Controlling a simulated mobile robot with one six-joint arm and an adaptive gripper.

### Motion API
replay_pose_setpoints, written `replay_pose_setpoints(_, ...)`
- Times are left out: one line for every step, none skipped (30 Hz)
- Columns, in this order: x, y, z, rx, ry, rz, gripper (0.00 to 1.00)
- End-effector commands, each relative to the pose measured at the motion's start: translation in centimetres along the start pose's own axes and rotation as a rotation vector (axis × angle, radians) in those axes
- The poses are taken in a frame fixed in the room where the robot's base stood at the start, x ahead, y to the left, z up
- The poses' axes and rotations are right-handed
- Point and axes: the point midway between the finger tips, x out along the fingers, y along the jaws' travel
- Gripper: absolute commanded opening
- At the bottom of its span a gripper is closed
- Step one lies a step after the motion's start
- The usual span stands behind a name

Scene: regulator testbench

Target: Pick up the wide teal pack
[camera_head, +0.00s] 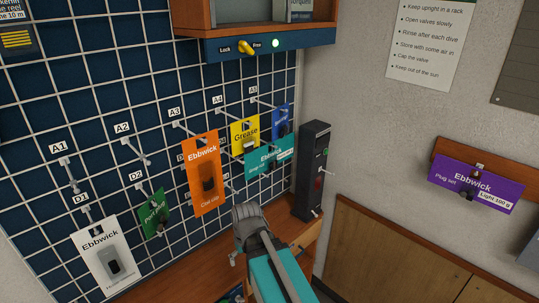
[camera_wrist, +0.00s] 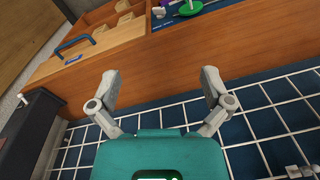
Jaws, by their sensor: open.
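The wide teal pack (camera_head: 272,157) hangs on the grid wall at the lower right of the hooks, printed "Ebbwick". The yellow pack (camera_head: 244,135) and the blue pack (camera_head: 282,119) hang above it and overlap it in the picture. My gripper (camera_head: 247,215) is just below and a little left of the teal pack, apart from it. In the wrist view my gripper (camera_wrist: 159,84) shows its two grey fingers spread wide with nothing between them. The teal pack does not show in the wrist view.
An orange pack (camera_head: 203,174), a green pack (camera_head: 154,213) and a white pack (camera_head: 106,259) hang to the left. A dark upright box (camera_head: 312,172) stands right of the teal pack. A purple pack (camera_head: 474,183) hangs on the right wall. A wooden bench (camera_head: 170,283) runs below.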

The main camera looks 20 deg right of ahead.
Motion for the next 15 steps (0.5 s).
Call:
replay_pose_setpoints(-1.5,0.7,-0.9,-0.008,0.017,-0.017,1.00)
replay_pose_setpoints(-2.1,1.0,-1.4,-0.019,0.029,-0.028,1.00)
replay_pose_setpoints(-2.9,1.5,-2.1,-0.032,0.048,-0.043,1.00)
replay_pose_setpoints(-3.5,1.9,-2.6,-0.042,0.062,-0.055,1.00)
replay_pose_setpoints(-4.1,2.3,-3.1,-0.053,0.079,-0.066,1.00)
replay_pose_setpoints(-5.0,3.0,-3.9,-0.068,0.102,-0.081,1.00)
replay_pose_setpoints(-5.7,3.5,-4.4,-0.079,0.120,-0.092,1.00)
replay_pose_setpoints(-6.4,4.1,-5.0,-0.090,0.140,-0.102,1.00)
replay_pose_setpoints(-7.4,4.8,-5.7,-0.106,0.166,-0.115,1.00)
replay_pose_setpoints(-8.1,5.4,-6.3,-0.116,0.188,-0.123,1.00)
replay_pose_setpoints(-8.8,6.0,-6.8,-0.128,0.208,-0.131,1.00)
replay_pose_setpoints(-9.8,6.8,-7.5,-0.141,0.237,-0.140,1.00)
replay_pose_setpoints(-10.5,7.4,-8.0,-0.152,0.259,-0.146,1.00)
replay_pose_setpoints(-11.2,8.1,-8.5,-0.162,0.281,-0.151,1.00)
replay_pose_setpoints(-12.2,9.0,-9.2,-0.174,0.311,-0.157,1.00)
